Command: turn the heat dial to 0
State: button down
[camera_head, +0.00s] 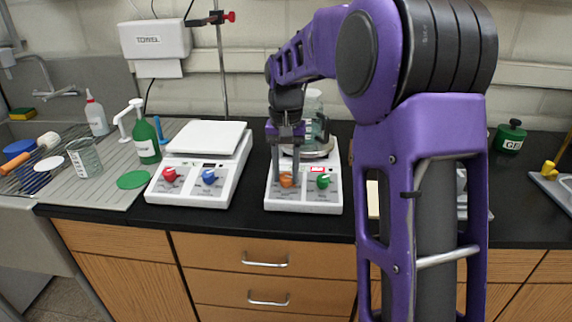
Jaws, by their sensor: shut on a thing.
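A white hotplate-like unit (306,201) stands on the black bench. Its sloped front has an orange dial (287,181) at left, a green dial (323,181) at right and a small red-lit display. My gripper (286,174) reaches down in front of it, with a finger on each side of the orange dial, shut on it. The dial markings are too small to read, so I cannot tell its setting or which dial is labelled heat. A clear glass vessel (313,105) stands on the unit's top, partly hidden by my gripper.
A second white unit (202,150) with a red dial (169,174) and a blue dial (209,177) stands to the left. Bottles and a beaker (84,157) are by the sink. My arm hides much of the bench at right.

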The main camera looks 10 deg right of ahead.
jog(key=n+p, duration=0.1)
jog(key=n, duration=0.1)
jog(key=n+h+p, duration=0.1)
jog(key=n+p, duration=0.1)
jog(key=shift+r+n, duration=0.2)
jog(key=shift+n, duration=0.1)
jog(key=n+p, duration=0.1)
jog(key=n, duration=0.3)
jog(key=shift+a+f+h+p, duration=0.1)
jog(key=shift+f+h+p, duration=0.05)
jog(key=shift+h+p, duration=0.2)
jog(key=c, duration=0.5)
grip_release()
notch_tip(320, 180, up, 17)
jog(key=a, duration=0.2)
jog(key=shift+s+a+p, duration=0.15)
jog(key=shift+a+p, duration=0.25)
jog(key=shift+p, duration=0.05)
